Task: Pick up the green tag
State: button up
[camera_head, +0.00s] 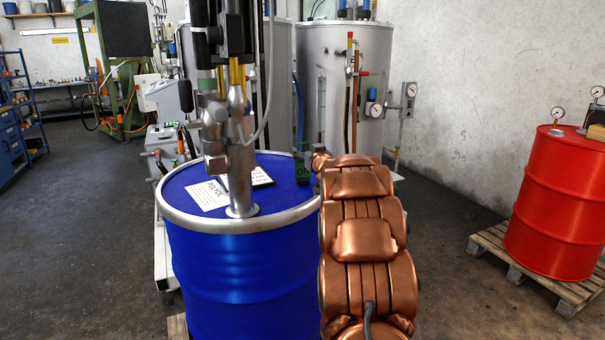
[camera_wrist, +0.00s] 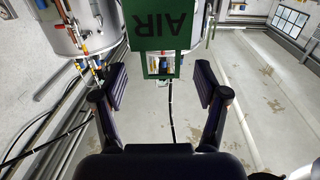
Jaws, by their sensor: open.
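The green tag (camera_wrist: 160,30) shows at the top middle of the wrist view, with the word AIR upside down on it. Its lower end has a square opening, and this end is between my fingertips in the picture. My gripper (camera_wrist: 161,84) is open, one finger on each side, with no finger visibly touching the tag. I cannot tell how far the tag is beyond the fingertips. In the head view a small dark green patch (camera_head: 302,168) beside the end of my copper arm looks like the tag. My gripper is mostly hidden there.
A blue drum (camera_head: 240,270) with a pump pipe (camera_head: 240,170) in its lid stands close, left of my arm. Grey tanks (camera_head: 345,60) with gauges stand behind. A red drum (camera_head: 555,200) stands on a pallet (camera_head: 515,260) at right. The floor between is clear.

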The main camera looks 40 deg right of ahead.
jog(key=shift+p+x, duration=0.3)
jog(key=shift+x, duration=1.2)
jog(key=shift+c, duration=0.2)
jog(key=c, duration=1.3)
